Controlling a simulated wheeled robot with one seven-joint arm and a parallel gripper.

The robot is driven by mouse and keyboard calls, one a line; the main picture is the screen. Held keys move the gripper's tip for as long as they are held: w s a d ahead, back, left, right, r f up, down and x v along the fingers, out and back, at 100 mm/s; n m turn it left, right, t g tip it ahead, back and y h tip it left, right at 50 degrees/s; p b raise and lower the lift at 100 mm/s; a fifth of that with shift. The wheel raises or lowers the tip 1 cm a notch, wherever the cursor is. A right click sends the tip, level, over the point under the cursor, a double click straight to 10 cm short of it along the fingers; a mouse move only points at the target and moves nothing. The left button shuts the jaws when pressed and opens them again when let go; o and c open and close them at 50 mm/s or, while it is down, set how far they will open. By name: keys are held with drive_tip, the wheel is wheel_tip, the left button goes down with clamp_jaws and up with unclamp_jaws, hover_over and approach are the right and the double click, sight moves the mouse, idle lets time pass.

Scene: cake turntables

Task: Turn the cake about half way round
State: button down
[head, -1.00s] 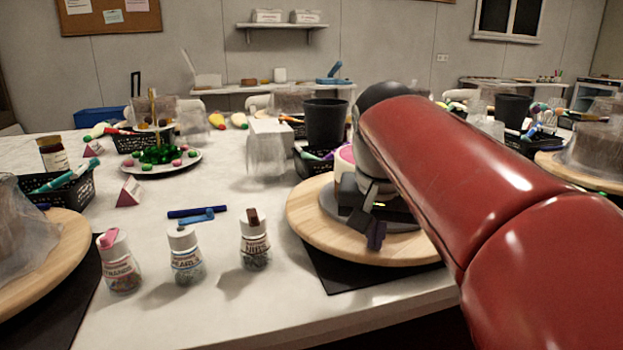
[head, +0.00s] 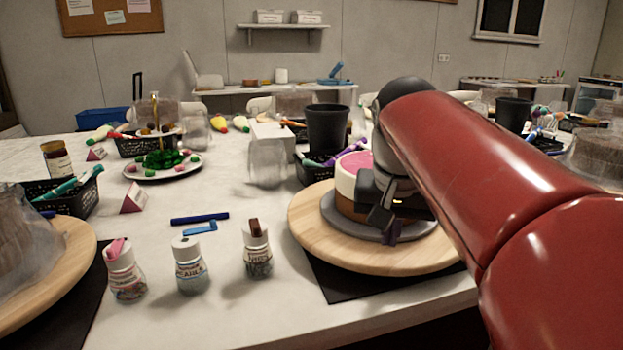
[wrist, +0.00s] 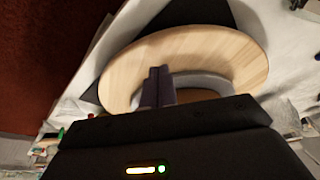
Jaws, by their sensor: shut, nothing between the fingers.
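The cake (head: 347,180), with a pink top, a white band and a brown lower layer, sits on a grey board (head: 338,221) on the round wooden turntable (head: 310,235). My arm and gripper hide its right side. My gripper (head: 388,233) is shut and empty, fingers pointing down at the near side of the cake, over the grey board. In the wrist view the shut fingers (wrist: 158,88) reach over the wooden turntable (wrist: 225,52), beside the grey board's edge. I cannot tell whether the fingertips touch the board or the wood.
Three sprinkle jars (head: 189,267) stand left of the turntable, with blue pens (head: 200,219) behind them. A black cup (head: 327,126) and a black basket (head: 312,170) stand close behind the cake. Another turntable (head: 70,260) is at the left edge.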

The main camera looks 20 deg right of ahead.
wheel_tip(320, 180, up, 4)
drive_tip(key=p, duration=0.2)
drive_tip(key=shift+f+p, duration=0.1)
drive_tip(key=shift+p, duration=0.2)
drive_tip(key=shift+r, duration=1.1)
drive_tip(key=w+a+f+b, duration=0.1)
drive_tip(key=a, duration=0.1)
drive_tip(key=w+a+f+b, duration=0.1)
drive_tip(key=shift+w+a+f, duration=0.15)
drive_tip(key=shift+a+f, duration=0.05)
drive_tip(key=shift+a, duration=0.15)
wheel_tip(320, 180, down, 6)
drive_tip(key=b, duration=0.5)
drive_tip(key=shift+r, duration=0.25)
drive_tip(key=shift+f, duration=0.1)
idle(0.7)
